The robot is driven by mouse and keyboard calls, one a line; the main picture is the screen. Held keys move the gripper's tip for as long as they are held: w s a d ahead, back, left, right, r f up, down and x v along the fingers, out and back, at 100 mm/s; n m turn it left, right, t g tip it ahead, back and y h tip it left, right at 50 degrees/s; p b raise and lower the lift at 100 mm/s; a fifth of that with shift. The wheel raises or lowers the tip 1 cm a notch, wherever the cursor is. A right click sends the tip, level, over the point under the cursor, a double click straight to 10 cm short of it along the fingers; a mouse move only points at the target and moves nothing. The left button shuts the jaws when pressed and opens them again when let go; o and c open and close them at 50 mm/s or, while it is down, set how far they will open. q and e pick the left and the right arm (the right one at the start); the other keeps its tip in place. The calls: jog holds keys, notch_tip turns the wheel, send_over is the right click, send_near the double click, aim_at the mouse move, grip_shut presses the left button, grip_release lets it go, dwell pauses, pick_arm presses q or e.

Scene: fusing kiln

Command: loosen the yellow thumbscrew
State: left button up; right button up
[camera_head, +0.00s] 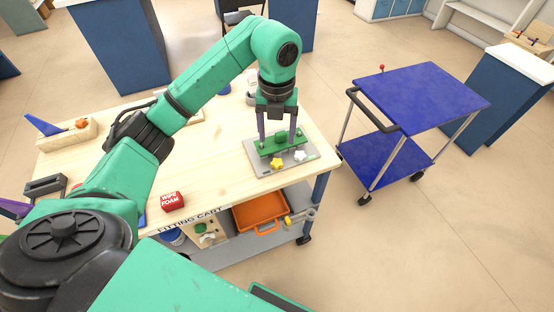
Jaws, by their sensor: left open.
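The yellow thumbscrew (277,163) stands at the front of a grey plate (262,170) on the right part of the wooden bench. A white thumbscrew (299,156) is to its right on the same plate. A green block (272,145) lies just behind both. My left gripper (277,148) points down over the green block, with its fingers apart, a little behind the yellow thumbscrew. I cannot tell whether the fingers touch the block. My right gripper is not in view.
A wooden holder (68,135) with a blue-handled tool is at the left. An orange tray (262,212) rests on the shelf below. A blue cart (420,93) stands to the right, across a strip of floor.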

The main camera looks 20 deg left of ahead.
aim_at(278, 163)
pick_arm(q)
notch_tip(278, 163, down, 10)
jog(key=shift+r+p, duration=0.1)
jog(key=shift+p, duration=0.7)
jog(key=shift+f, duration=0.45)
grip_shut()
jog(key=shift+n, duration=0.3)
jog(key=n, duration=0.4)
jog(key=shift+w+d, duration=0.1)
jog(key=n, duration=0.4)
jog(key=shift+n, duration=0.4)
